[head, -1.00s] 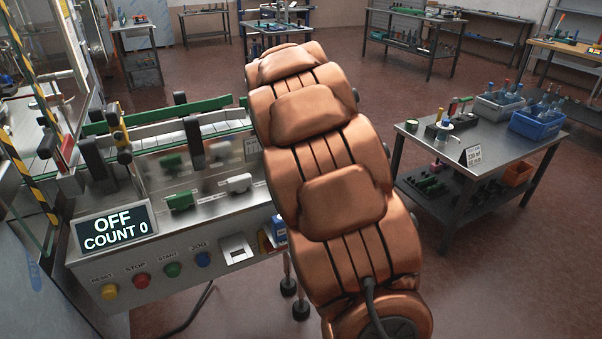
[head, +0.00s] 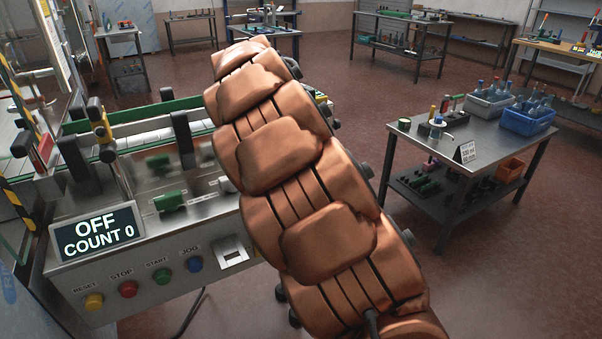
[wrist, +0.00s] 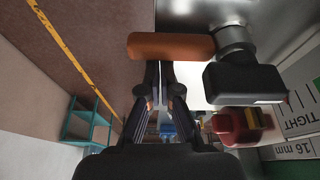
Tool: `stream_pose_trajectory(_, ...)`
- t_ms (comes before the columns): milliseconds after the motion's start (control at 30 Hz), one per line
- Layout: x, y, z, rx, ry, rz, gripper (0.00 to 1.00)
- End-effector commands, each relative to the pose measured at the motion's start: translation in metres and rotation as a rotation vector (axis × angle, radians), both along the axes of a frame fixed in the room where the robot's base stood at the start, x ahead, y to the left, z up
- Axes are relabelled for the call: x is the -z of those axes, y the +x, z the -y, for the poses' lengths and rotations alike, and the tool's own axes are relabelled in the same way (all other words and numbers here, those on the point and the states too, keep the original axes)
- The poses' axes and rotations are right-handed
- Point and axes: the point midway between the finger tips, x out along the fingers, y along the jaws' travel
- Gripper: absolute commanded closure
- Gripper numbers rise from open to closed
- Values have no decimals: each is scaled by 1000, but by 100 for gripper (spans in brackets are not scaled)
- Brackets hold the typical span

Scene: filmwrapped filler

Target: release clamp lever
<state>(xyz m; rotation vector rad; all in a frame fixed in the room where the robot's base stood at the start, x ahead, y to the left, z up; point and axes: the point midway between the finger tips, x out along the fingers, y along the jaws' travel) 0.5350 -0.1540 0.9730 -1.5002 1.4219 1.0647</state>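The clamp lever appears to be the orange cylindrical handle (wrist: 170,46) in the wrist view, joined at its right end to a round metal post (wrist: 235,45). My gripper (wrist: 160,72) points at the handle from below in that view. Its two dark fingers are close together, with only a thin pale line between them. The fingertips reach the lower edge of the handle; I cannot tell whether they touch it. The fingers are not around the handle. In the head view my arm hides the gripper and the lever.
In the wrist view, a black block (wrist: 245,83) and a red knob (wrist: 235,122) sit right of my fingers, beside a plate marked TIGHT (wrist: 300,118). In the head view, a display (head: 97,233) reads OFF, COUNT 0. A side table (head: 470,140) stands right; floor between is clear.

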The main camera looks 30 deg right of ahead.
Motion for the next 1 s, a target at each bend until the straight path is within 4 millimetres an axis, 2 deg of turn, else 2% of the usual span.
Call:
stream_pose_trajectory(567, 0, 1, -3, -7, 7, 1, 100)
stream_pose_trajectory(667, -1, 1, 4, -6, 7, 2, 100)
stream_pose_trajectory(900, -2, 1, 38, -7, 3, 3, 100)
stream_pose_trajectory(1000, -14, 2, 31, -11, 1, 5, 100)
